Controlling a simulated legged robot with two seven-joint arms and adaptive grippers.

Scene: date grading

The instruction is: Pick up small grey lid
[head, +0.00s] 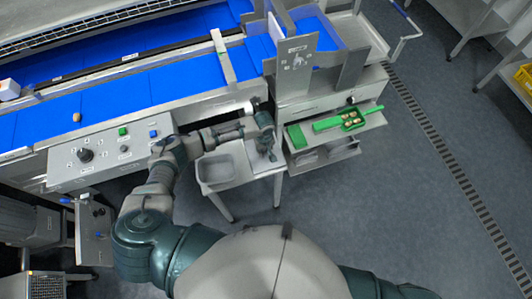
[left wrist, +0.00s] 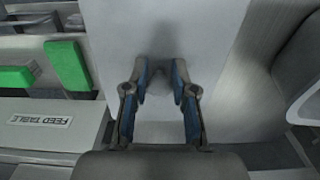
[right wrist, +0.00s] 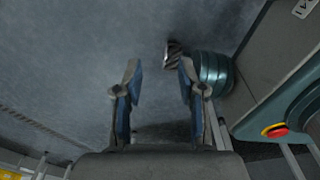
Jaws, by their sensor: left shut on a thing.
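My left gripper (head: 268,145) is low over the small light grey table (head: 240,160), right of the grey bin (head: 216,172). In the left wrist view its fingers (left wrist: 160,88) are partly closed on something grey. I take this for the small grey lid, but its outline does not stand out from the pale grey surface (left wrist: 120,25) behind and its edges are unclear. My right gripper (right wrist: 160,85) is open and empty over the floor in the right wrist view. It does not show in the head view.
A green tray (head: 352,119) with several dates and a green block (head: 296,136) are on the shelf to the right. The blue conveyor (head: 130,95) and control panel (head: 110,150) are left and behind. Open floor (head: 400,200) lies to the right.

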